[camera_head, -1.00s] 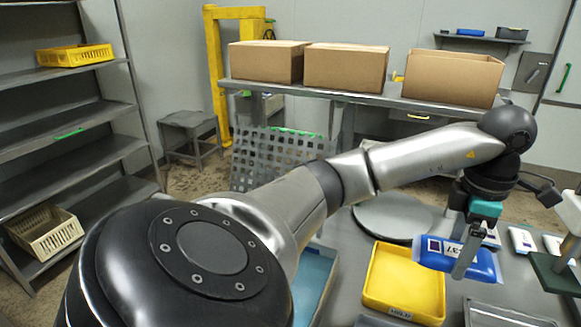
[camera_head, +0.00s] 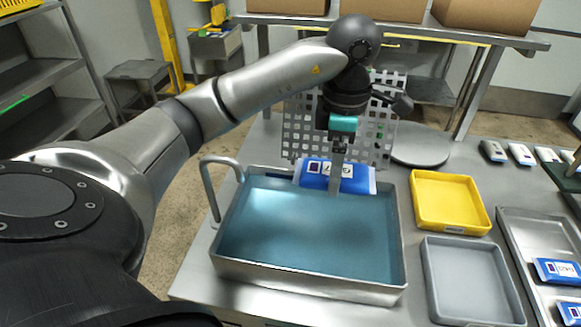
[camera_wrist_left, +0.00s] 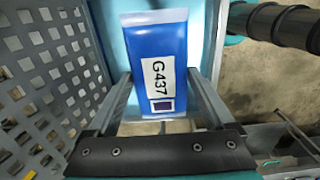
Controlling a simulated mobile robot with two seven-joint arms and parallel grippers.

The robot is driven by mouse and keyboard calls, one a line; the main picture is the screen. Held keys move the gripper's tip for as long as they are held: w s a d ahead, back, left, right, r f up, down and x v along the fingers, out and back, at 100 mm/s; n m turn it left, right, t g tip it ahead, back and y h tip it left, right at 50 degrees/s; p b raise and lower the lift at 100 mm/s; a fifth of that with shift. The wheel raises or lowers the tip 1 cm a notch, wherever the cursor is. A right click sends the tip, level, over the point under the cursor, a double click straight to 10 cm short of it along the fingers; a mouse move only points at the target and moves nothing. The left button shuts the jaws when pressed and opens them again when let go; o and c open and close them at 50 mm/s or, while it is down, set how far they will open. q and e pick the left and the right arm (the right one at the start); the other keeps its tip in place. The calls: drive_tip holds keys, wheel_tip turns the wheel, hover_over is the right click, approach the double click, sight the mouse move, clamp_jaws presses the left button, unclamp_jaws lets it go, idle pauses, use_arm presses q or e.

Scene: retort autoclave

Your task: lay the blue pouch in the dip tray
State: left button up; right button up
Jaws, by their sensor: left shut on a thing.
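The blue pouch (camera_head: 352,178) has a white label and a dark square, and the label reads G437 in the left wrist view (camera_wrist_left: 157,62). My left gripper (camera_head: 336,178) is shut on the pouch and holds it over the back edge of the dip tray. The dip tray (camera_head: 309,285) is a deep metal tray with blue liquid and a raised handle at its left. In the left wrist view the pouch lies between the two fingers (camera_wrist_left: 157,95). I cannot tell whether the pouch touches the tray's rim or the liquid. My right gripper is not in view.
A perforated metal plate (camera_head: 300,130) stands behind the tray. A yellow tray (camera_head: 449,229) and a grey tray (camera_head: 474,318) lie to the right. A metal tray (camera_head: 528,218) with blue pouches is farther right. A round grey disc (camera_head: 420,158) lies behind.

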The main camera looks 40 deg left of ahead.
use_arm(q)
drive_tip(key=shift+s+a+f, duration=0.15)
drive_tip(key=shift+s+f, duration=0.05)
drive_tip(key=shift+f, duration=0.05)
drive_tip(key=b, duration=0.2)
hover_over(323, 243)
wheel_tip(323, 243, down, 15)
drive_tip(key=shift+r, duration=0.15)
drive_tip(key=shift+f, duration=2.45)
drive_tip(key=shift+f, duration=0.15)
drive_tip(key=o, duration=1.2)
drive_tip(key=shift+o, duration=0.2)
